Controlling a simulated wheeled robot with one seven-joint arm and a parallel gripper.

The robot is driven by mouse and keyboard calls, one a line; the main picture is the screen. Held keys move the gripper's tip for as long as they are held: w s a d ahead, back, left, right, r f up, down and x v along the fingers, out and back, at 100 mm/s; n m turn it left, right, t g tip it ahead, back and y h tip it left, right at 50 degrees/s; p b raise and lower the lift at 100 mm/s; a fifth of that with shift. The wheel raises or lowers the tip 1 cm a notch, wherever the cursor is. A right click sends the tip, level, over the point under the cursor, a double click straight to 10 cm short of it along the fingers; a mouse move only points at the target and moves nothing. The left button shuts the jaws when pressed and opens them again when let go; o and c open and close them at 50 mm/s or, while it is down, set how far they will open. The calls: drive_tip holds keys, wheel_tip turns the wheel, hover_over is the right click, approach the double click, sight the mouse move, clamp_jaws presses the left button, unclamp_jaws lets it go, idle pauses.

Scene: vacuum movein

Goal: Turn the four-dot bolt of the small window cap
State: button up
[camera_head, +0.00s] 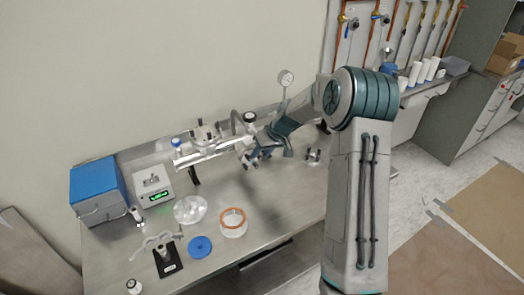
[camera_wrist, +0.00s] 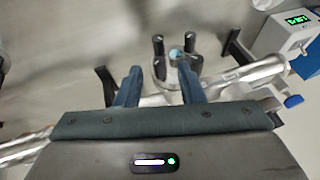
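A small round metal cap (camera_wrist: 180,74) with a bluish window and several upright black bolts sits on the shiny metal tube in the wrist view. Black posts also show on the tube's top in the head view, around the cap (camera_head: 206,133). The dots on the bolts are too small to read, so I cannot tell which is the four-dot bolt. My gripper (camera_wrist: 161,72) is open, its two blue-grey fingers apart and nothing seen held between them. In the wrist view the fingertips appear just below the bolts; contact cannot be told. In the head view my gripper (camera_head: 250,160) is right of the cap.
The metal tube (camera_head: 205,153) runs along the bench's back. A blue box (camera_head: 98,190) and a green-display device (camera_head: 152,186) stand left. A clear dish (camera_head: 190,209), an orange-rimmed ring (camera_head: 233,222) and a blue disc (camera_head: 200,247) lie in front. A gauge (camera_head: 285,78) rises behind.

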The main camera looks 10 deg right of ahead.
drive_tip(key=shift+f, duration=0.15)
drive_tip(key=shift+c, duration=0.3)
clamp_jaws()
drive_tip(key=shift+f+b, duration=0.1)
drive_tip(key=shift+b, duration=0.2)
